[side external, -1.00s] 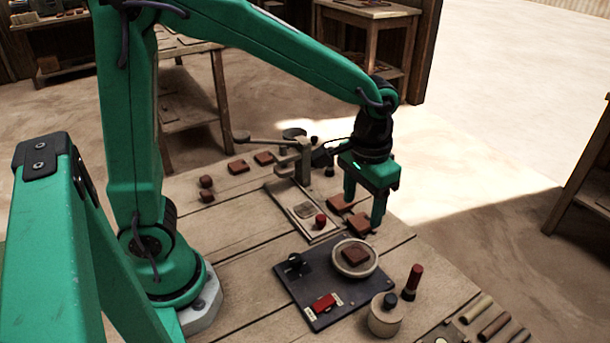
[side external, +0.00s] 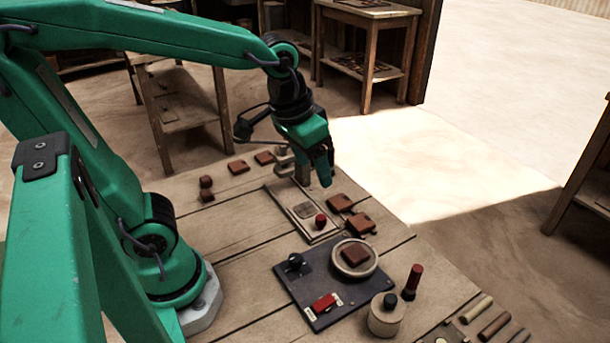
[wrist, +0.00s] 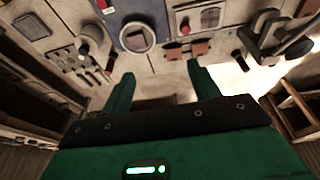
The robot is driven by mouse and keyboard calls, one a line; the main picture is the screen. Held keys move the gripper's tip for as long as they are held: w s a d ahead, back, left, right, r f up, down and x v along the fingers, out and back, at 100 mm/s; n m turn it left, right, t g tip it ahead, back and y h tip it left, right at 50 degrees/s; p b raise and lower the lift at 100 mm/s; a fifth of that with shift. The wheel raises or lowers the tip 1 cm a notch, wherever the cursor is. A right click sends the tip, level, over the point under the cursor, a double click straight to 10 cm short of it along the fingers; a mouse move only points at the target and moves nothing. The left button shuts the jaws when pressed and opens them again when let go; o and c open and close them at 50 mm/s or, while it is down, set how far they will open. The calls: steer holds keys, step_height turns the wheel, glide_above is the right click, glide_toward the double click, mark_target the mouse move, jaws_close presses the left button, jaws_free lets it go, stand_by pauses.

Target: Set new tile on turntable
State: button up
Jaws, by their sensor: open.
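A red-brown square tile (side external: 355,255) lies flat on the round pale turntable (side external: 372,270), which sits on a dark base plate. The wrist view also shows the turntable (wrist: 125,45) with the tile (wrist: 137,37) on it. Two more red-brown tiles lie on the table behind it, one farther back (side external: 340,203) and one nearer (side external: 361,223). My gripper (side external: 325,183) is open and empty, raised above the table near the press post, behind and left of those tiles. In the wrist view nothing is between my fingers (wrist: 162,72).
The press (side external: 303,172) and its pale bed with a red knob (side external: 321,220) stand beneath and beside my gripper. The dark base plate (side external: 310,275) carries a black knob and red switch. A lidded jar (side external: 387,317) and red-handled tool (side external: 412,282) stand at front right.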

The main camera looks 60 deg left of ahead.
steer(key=s+a+r+t, duration=0.1)
steer(key=s+a+t, duration=0.1)
steer(key=s, duration=0.4)
steer(key=shift+a+r, duration=0.15)
steer(key=shift+a, duration=0.75)
